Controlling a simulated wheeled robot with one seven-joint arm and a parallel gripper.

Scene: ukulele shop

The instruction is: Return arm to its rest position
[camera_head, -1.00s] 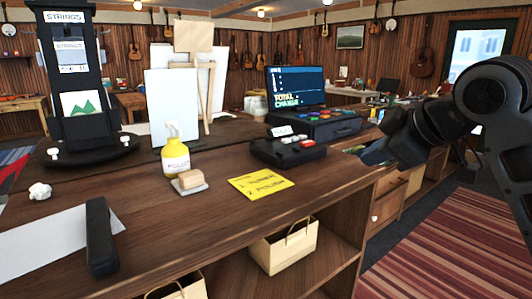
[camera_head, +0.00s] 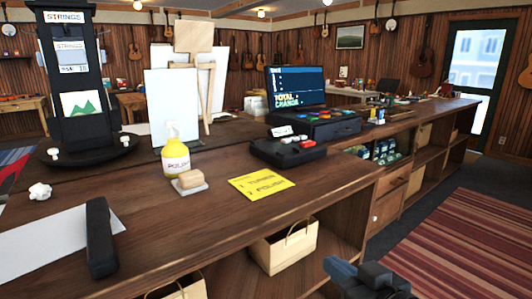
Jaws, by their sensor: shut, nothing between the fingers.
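My gripper (camera_head: 345,270) is low at the bottom of the head view, right of centre. It is dark and only partly in the frame. It is in front of the counter's open shelf, below the level of the wooden counter (camera_head: 225,215) top. It is apart from the counter goods and holds nothing that I can see. The rest of my arm is out of view.
On the counter are a yellow polish bottle (camera_head: 176,157), a sponge-like block (camera_head: 190,180), a yellow note (camera_head: 261,187), a card terminal (camera_head: 287,147) and a cash register (camera_head: 314,122). A paper bag (camera_head: 285,246) stands on the shelf. The striped rug (camera_head: 455,250) at right is clear.

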